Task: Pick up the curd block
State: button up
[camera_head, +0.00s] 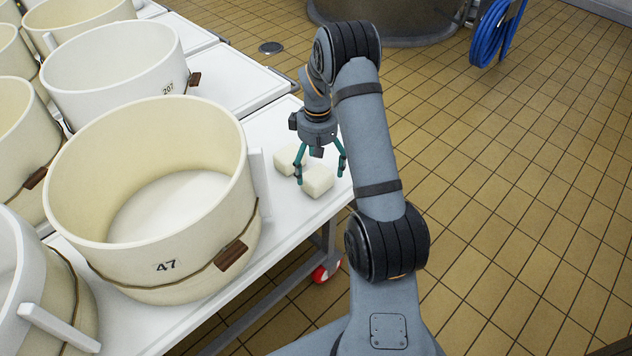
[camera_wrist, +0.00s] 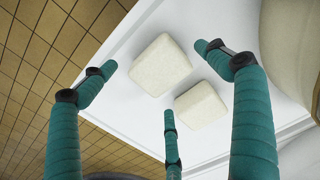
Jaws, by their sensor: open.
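Two pale, cream-white curd blocks sit side by side on a white table (camera_head: 279,222). In the head view, one block (camera_head: 318,181) is nearer the front edge and the other (camera_head: 290,158) is behind it to the left. In the wrist view, a larger-looking block (camera_wrist: 160,65) is at upper middle and a second block (camera_wrist: 201,105) is to its lower right, with a small gap between them. My gripper (camera_head: 320,172) points down above the blocks, its teal fingers spread open and empty. In the wrist view, the fingers (camera_wrist: 160,85) surround the blocks' area; contact cannot be told.
A large cream vat marked 47 (camera_head: 160,262) stands close left of the blocks; its side also shows in the wrist view (camera_wrist: 290,45). Vat 207 (camera_head: 115,75) and several more stand behind and left. Tiled floor (camera_head: 520,200) lies open to the right of the table.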

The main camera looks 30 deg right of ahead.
aim_at(317, 174)
notch_tip(317, 174, down, 4)
jog(key=shift+r, duration=0.1)
jog(key=shift+c, duration=1.2)
jog(key=shift+w, duration=0.1)
jog(key=c, duration=1.4)
